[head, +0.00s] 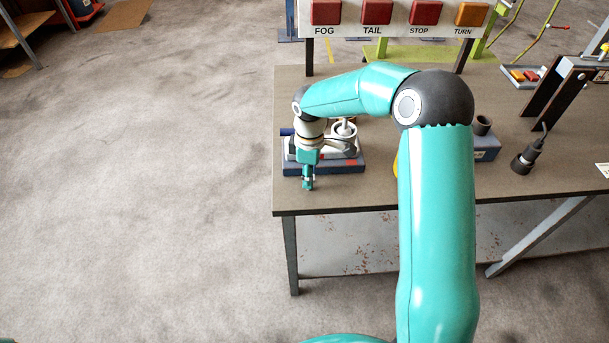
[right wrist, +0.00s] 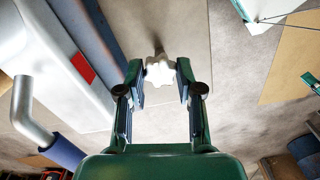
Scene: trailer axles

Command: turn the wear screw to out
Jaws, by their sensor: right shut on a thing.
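The wear screw appears to be the pale lobed knob (right wrist: 160,69) in the right wrist view. My right gripper (head: 308,185) is shut on it, with one finger on each side of the knob. In the head view the gripper points down at the front left of a grey-white unit on a blue base (head: 345,167), and the knob is hidden there. In the right wrist view the blue base (right wrist: 88,35) runs beside the left finger. Any out mark is not readable. My left gripper is not in view.
The unit stands on a brown-grey table (head: 340,196) near its left edge. A blue-grip lever (right wrist: 62,150) sticks out from it. A sign board (head: 390,31) with red and orange lamps stands behind. A dark cylindrical tool (head: 522,163) lies to the right. Front table edge is clear.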

